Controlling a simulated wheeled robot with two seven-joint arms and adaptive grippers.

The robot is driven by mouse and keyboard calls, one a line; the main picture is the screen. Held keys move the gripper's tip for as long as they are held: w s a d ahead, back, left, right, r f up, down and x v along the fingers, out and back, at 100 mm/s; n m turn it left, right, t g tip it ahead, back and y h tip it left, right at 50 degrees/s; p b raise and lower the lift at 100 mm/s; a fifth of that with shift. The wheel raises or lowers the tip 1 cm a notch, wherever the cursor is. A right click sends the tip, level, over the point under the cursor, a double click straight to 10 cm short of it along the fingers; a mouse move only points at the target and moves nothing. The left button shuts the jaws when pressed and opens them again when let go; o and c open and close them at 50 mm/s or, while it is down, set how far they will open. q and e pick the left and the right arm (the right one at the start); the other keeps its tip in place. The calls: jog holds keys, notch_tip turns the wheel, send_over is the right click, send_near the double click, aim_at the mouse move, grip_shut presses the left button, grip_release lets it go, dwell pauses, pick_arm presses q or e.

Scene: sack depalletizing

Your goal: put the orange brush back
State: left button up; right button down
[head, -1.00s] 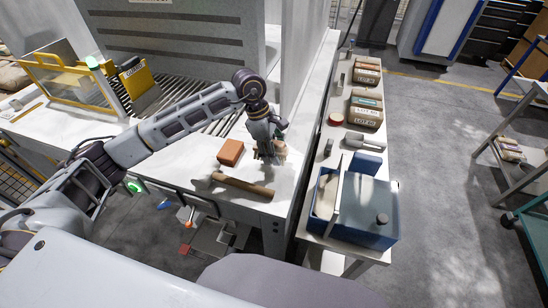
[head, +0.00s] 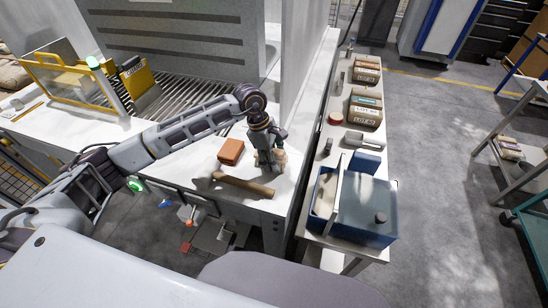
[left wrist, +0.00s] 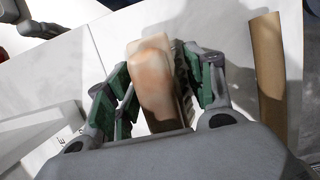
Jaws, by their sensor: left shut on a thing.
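My left gripper (head: 270,166) is low over the white bench top near its right front corner. It is shut on a pale orange-tan block (left wrist: 155,80), which stands lengthwise between the green-padded fingers in the left wrist view. I see no bristles, so I cannot tell if this is the brush. In the head view the fingers hide most of it. A separate orange-brown block (head: 231,151) lies on the bench just left of the gripper. My right gripper is not in view.
A brown stick-like piece (head: 245,186) lies in front of the gripper; it also shows in the left wrist view (left wrist: 267,75). Right of the bench, a narrow table holds a blue bin (head: 372,226), a metal scoop (head: 362,141) and brown packs (head: 366,108). A grey panel (head: 304,60) stands behind.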

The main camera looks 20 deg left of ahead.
pick_arm(q)
jog(key=shift+f, duration=0.15)
jog(key=o, duration=1)
jog(key=b+v, duration=0.2)
jog(key=v, duration=0.9)
jog(key=shift+b, duration=0.4)
jog(key=shift+a+r, duration=0.2)
jog(key=shift+r, duration=0.45)
jog(key=shift+s+f, duration=0.1)
jog(key=shift+s, duration=0.05)
